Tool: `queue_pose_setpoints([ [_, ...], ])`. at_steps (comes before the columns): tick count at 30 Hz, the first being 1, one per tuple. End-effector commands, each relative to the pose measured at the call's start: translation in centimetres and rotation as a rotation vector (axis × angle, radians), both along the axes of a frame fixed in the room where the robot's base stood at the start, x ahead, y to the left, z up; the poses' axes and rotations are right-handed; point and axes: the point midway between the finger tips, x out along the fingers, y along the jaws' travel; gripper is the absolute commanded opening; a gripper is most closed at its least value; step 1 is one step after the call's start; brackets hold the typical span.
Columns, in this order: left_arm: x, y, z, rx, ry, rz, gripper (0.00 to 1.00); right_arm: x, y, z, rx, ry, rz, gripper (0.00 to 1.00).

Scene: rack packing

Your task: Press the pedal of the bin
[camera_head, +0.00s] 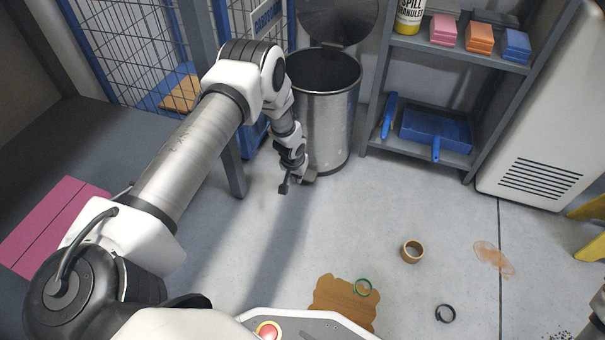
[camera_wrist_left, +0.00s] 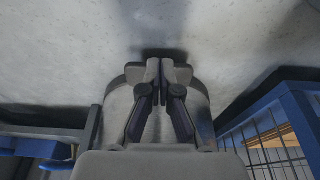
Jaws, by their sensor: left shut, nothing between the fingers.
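The metal bin (camera_head: 332,125) stands on the floor between the blue cage and the shelf rack. Its dark round lid (camera_head: 338,18) is raised and the bin's mouth is open. My left gripper (camera_head: 285,188) is low at the front left of the bin's base, pointing down near the floor. A small grey piece that looks like the pedal (camera_head: 309,177) shows right beside it; I cannot tell whether they touch. In the left wrist view the gripper's fingers (camera_wrist_left: 158,72) are together and empty, with curved metal of the bin (camera_wrist_left: 199,105) behind them. My right gripper is out of view.
A blue wire cage (camera_head: 125,45) and a grey post (camera_head: 234,172) stand left of the bin. A rack (camera_head: 440,155) with a blue dustpan stands right.

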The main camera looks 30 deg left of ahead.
Motion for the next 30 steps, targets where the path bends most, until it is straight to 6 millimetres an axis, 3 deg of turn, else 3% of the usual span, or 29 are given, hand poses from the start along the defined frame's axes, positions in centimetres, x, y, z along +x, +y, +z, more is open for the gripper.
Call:
queue_pose_setpoints([
  [15, -1.9, -0.5, 7.1, -0.002, 0.003, 0.0, 0.0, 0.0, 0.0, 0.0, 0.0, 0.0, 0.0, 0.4],
  [30, -2.0, -0.5, 7.7, -0.001, 0.002, 0.0, 0.0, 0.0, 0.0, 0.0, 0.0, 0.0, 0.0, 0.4],
])
